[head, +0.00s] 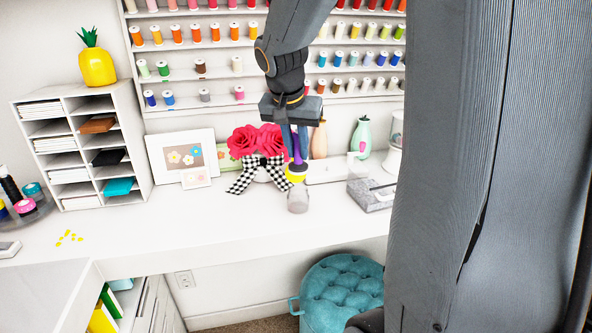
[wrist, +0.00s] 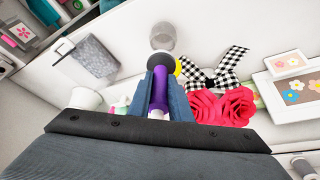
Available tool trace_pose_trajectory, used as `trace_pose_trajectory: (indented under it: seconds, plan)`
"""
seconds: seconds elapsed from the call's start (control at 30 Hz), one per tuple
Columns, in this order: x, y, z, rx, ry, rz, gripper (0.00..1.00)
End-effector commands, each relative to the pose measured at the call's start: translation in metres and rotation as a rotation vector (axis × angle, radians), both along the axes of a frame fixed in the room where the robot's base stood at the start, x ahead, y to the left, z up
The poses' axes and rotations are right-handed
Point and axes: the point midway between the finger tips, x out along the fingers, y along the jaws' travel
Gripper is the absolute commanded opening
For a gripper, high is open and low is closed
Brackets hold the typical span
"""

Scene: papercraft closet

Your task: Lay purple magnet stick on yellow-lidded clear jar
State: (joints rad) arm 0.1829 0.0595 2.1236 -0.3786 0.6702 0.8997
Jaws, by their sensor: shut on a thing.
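My gripper (head: 296,148) is shut on the purple magnet stick (head: 298,150). The stick points downward between the fingers. In the wrist view the stick (wrist: 159,88) lies between the two blue-grey fingers (wrist: 160,95), with a dark far end and a whitish near end. The clear jar (head: 298,201) stands on the white desk below the gripper. A yellow lid (head: 295,177) shows just under the stick. In the wrist view the clear jar (wrist: 162,37) is beyond the fingertips, and the yellow (wrist: 178,66) is partly hidden by them. I cannot tell whether stick and lid touch.
Red roses with a checked bow (head: 258,150) stand close left of the gripper. A grey box (head: 370,194) and a mint vase (head: 361,138) are to the right. Picture frames (head: 182,157) lean behind. A teal stool (head: 342,290) stands below.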

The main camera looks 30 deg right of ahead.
Motion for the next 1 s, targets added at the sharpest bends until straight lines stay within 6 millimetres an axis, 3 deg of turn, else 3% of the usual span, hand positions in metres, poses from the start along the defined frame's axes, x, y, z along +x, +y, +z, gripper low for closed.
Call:
trace_pose_trajectory:
  seconds: [0.47,0.87,0.9,1.0]
  plan:
    - [-0.001,-0.002,-0.054,0.0,0.001,-0.004,0.0]
    - [-0.001,-0.002,-0.06,0.0,-0.002,-0.006,0.0]
    - [-0.001,-0.002,-0.059,0.0,-0.002,-0.006,0.25]
    - [-0.001,-0.002,-0.059,0.0,-0.002,-0.006,0.37]
